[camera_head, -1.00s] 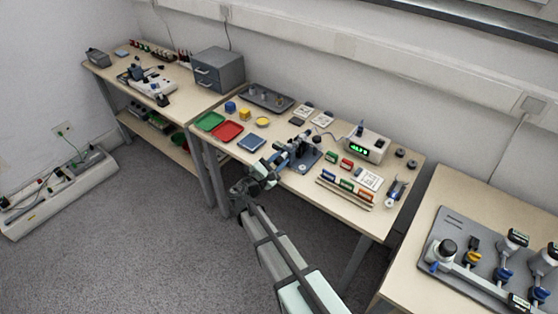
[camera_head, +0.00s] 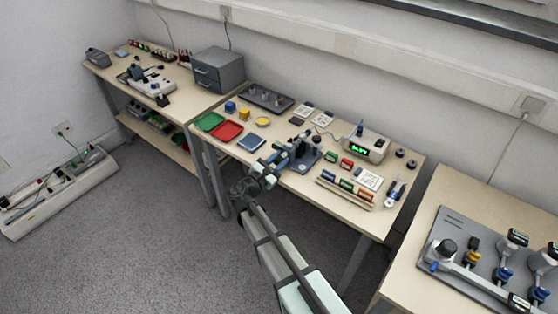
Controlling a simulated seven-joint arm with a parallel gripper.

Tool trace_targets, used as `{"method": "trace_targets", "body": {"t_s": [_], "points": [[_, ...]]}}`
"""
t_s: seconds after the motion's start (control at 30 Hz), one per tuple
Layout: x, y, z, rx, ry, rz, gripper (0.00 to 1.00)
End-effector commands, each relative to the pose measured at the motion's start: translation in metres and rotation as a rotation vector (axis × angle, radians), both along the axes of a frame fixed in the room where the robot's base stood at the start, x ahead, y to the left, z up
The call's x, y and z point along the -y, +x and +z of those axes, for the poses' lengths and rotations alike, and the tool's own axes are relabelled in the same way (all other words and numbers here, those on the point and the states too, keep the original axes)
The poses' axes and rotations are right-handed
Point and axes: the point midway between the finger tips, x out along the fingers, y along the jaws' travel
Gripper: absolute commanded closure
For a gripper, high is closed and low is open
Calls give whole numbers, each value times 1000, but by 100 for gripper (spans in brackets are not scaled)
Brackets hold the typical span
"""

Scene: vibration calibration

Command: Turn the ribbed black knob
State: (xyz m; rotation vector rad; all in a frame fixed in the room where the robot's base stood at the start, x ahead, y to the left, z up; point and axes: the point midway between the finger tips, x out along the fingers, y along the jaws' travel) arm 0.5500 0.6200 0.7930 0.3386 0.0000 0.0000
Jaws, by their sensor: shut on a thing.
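A small dark fixture on a blue-grey base plate (camera_head: 314,168) stands near the middle of the front table. My gripper (camera_head: 291,157) reaches over the table's front edge and is shut at the left side of this fixture. The ribbed black knob is hidden behind my gripper's fingers at this size. A white meter (camera_head: 367,144) with a lit green display stands behind and to the right of the fixture; its digits are too small to read surely.
Green (camera_head: 210,121) and red (camera_head: 227,132) trays and a blue pad (camera_head: 251,141) lie to the left. Colored blocks (camera_head: 346,186) in a rack and small black round pieces (camera_head: 400,153) are on the right. A grey panel with valves (camera_head: 480,247) is on the right table.

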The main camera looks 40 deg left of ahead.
Motion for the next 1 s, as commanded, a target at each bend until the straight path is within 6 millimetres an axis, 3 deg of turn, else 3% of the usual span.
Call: {"method": "trace_targets", "body": {"t_s": [0.27, 0.63, 0.77, 1.0], "points": [[0, 0, 0, 0, 1, 0, 45], [0, -6, 0, 0, 1, 1, 44], [0, -23, 0, 1, 0, 2, 44], [1, -70, 0, 0, 1, 3, 44]]}}
